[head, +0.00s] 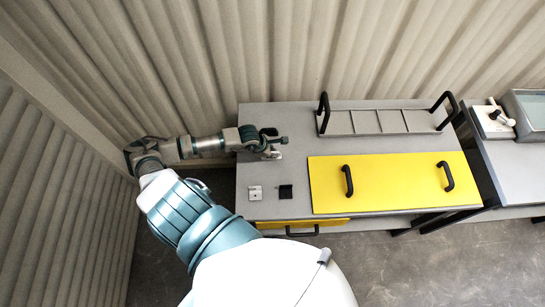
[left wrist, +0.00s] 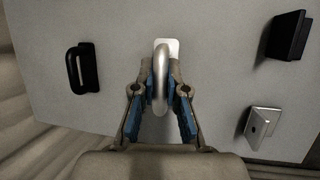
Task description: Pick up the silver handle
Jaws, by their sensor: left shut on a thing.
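The silver handle (left wrist: 160,78) is a curved, shiny loop on a small pale plate, seen in the middle of the left wrist view. My left gripper (left wrist: 161,92) is around it, with its blue-padded fingers closed in on both sides. In the head view my left gripper (head: 272,143) is low over the left part of the grey bench top, and the handle there is mostly hidden by the fingers. I cannot tell whether the plate is clear of the surface. My right gripper is not in view.
A small silver block (head: 255,192) and a black block (head: 286,191) sit in front of the gripper. A black handle (left wrist: 82,68) is beside it. A yellow lid (head: 400,182) with black handles and a grey rack (head: 385,122) are to the right.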

